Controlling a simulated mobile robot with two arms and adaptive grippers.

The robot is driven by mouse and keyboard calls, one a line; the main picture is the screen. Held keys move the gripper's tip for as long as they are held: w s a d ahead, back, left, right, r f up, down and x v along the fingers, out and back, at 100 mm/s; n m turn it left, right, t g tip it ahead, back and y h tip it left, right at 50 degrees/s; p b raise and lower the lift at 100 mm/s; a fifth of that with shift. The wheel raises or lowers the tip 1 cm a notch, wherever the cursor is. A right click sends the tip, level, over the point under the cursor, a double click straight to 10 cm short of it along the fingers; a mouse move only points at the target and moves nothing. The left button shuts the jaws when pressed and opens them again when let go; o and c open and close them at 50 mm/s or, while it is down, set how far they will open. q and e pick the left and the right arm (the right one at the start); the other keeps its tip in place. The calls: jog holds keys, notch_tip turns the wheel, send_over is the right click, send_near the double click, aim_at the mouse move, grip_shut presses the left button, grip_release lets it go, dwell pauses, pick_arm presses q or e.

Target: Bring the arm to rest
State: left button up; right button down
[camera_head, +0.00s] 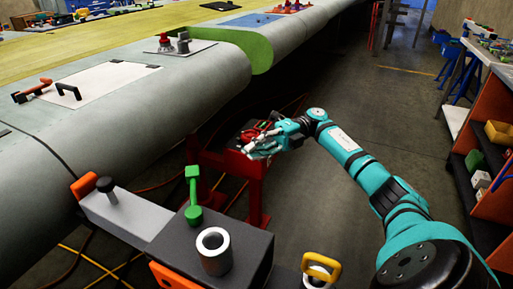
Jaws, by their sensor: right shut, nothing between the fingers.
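My right arm (345,148) is teal and comes in from the lower right. It stretches up and to the left. My right gripper (256,153) is shut and empty at the middle of the picture. It is over or in front of a red stand beside the wing, and I cannot tell whether it touches anything there. My left arm and left gripper are not in view.
The grey wing (200,80) fills the left. The red stand (250,185) is close to my gripper. A dark block with a metal cylinder (214,252) and green handle (193,190) stands in front. Shelves (490,165) line the right. The floor aisle (400,100) is open.

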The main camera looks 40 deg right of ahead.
jog(key=shift+d, duration=0.35)
dwell(0.3)
